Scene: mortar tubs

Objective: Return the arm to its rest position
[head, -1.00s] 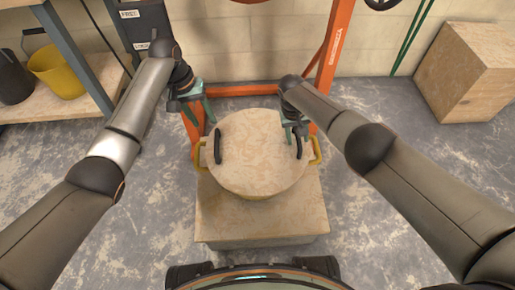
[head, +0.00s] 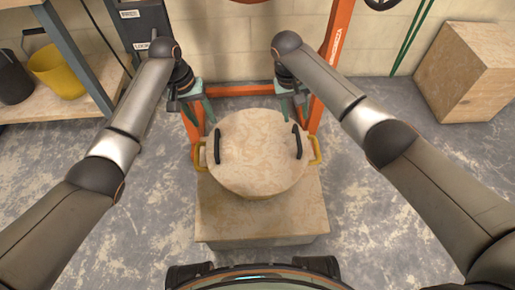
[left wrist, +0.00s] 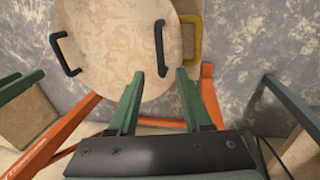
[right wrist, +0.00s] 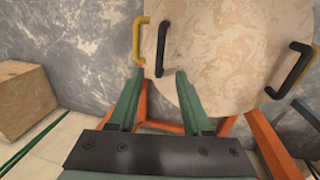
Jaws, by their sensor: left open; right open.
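My left gripper (head: 200,112) is raised at the back left of the round tub with its lid (head: 257,155). It is open and empty, with its green fingers apart in the left wrist view (left wrist: 155,85). My right gripper (head: 294,108) is raised at the back right of the lid. It is open and empty, with fingers apart in the right wrist view (right wrist: 154,85). Both grippers are clear of the lid's black handles (head: 217,146) and the tub's yellow handles (head: 316,150). The tub's body is mostly hidden under the lid.
The tub stands on a wooden-looking block (head: 262,222). An orange frame (head: 335,65) stands behind it, close to both grippers. A shelf (head: 30,105) at the left holds a yellow bucket (head: 57,72) and a dark bucket (head: 12,80). A wooden box (head: 468,75) stands at the right. Floor is bare on both sides.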

